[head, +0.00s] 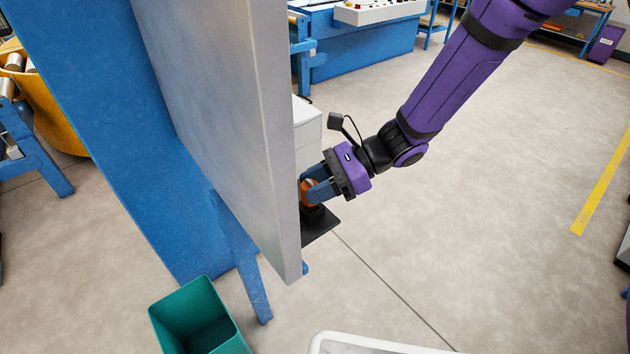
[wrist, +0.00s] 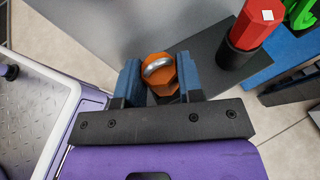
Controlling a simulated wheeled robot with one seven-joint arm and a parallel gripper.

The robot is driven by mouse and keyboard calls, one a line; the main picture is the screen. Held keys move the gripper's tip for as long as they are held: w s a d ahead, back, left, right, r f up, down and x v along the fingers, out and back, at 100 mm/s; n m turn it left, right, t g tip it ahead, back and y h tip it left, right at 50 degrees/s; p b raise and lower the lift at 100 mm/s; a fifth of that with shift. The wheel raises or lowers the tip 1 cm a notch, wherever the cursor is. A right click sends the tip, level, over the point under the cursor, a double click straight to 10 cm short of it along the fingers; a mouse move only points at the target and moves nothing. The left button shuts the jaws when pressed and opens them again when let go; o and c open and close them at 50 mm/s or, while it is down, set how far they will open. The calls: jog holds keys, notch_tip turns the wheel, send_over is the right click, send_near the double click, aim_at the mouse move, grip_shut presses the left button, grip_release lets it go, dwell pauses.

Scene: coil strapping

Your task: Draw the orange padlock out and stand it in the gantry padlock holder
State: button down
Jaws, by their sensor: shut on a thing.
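The orange padlock (wrist: 162,84) has a grey metal shackle and sits between the two blue fingers of my gripper (wrist: 158,74) in the wrist view. My gripper is shut on it. In the head view my gripper (head: 312,189) holds the padlock (head: 306,188) just past the right edge of a tall grey panel, which hides part of it. A black round cup (head: 314,214) shows right below the padlock, on a dark plate (head: 322,230). I cannot tell whether the padlock touches the cup.
The grey panel (head: 235,130) stands close beside my gripper. A red padlock-like body (wrist: 258,24) stands in a black cup on the dark plate (wrist: 205,50), with a green object (wrist: 301,14) beyond. A teal bin (head: 195,310) is lower left. Floor to the right is clear.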

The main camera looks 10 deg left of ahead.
jog(key=shift+f, duration=0.7)
jog(key=c, duration=0.7)
grip_release()
jog(key=v, duration=1.1)
jog(key=shift+r, duration=0.15)
